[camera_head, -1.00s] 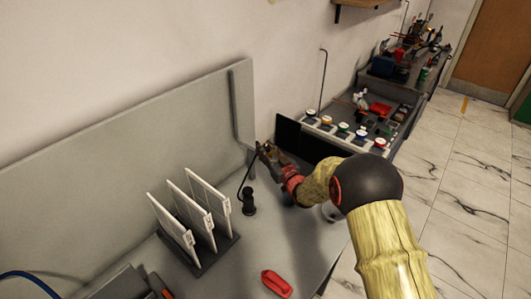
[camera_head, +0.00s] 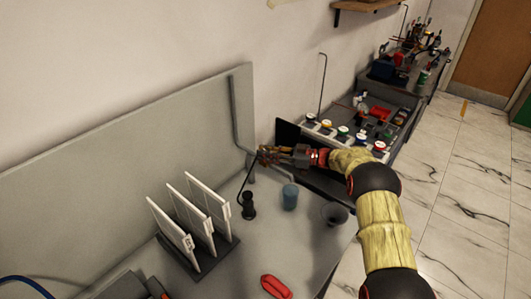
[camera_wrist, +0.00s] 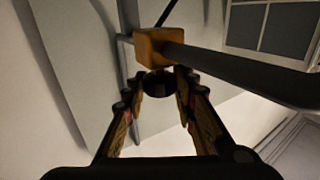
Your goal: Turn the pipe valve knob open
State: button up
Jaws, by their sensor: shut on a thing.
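The valve knob shows in the wrist view as a dark round piece (camera_wrist: 157,84) between my fingertips, under an orange-brown block (camera_wrist: 153,47) with a thick dark bar (camera_wrist: 235,70) running right. My gripper (camera_wrist: 160,86) is shut on the knob, one finger on each side. In the head view my gripper (camera_head: 265,156) reaches in from the right beside the lower end of the grey pipe (camera_head: 235,115) on the grey panel. The knob is hidden by my fingers there, and its turn angle cannot be told.
A black stand (camera_head: 248,206) with a thin rod rises just below my gripper. A blue cup (camera_head: 290,197) and a dark round vessel (camera_head: 334,214) stand to its right. White plates in a rack (camera_head: 205,218) are front left; a red object (camera_head: 276,287) lies in front.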

jog(key=shift+w+n+g+b, duration=0.1)
jog(key=shift+n+g+b, duration=0.35)
jog(key=shift+n+g, duration=1.1)
jog(key=shift+r+g, duration=0.15)
jog(key=shift+g, duration=0.9)
jog(key=o, duration=1.2)
jog(key=shift+c, duration=0.2)
jog(key=w+d, duration=0.1)
jog(key=d, duration=1)
jog(key=shift+w+d, duration=0.3)
jog(key=shift+d, duration=0.1)
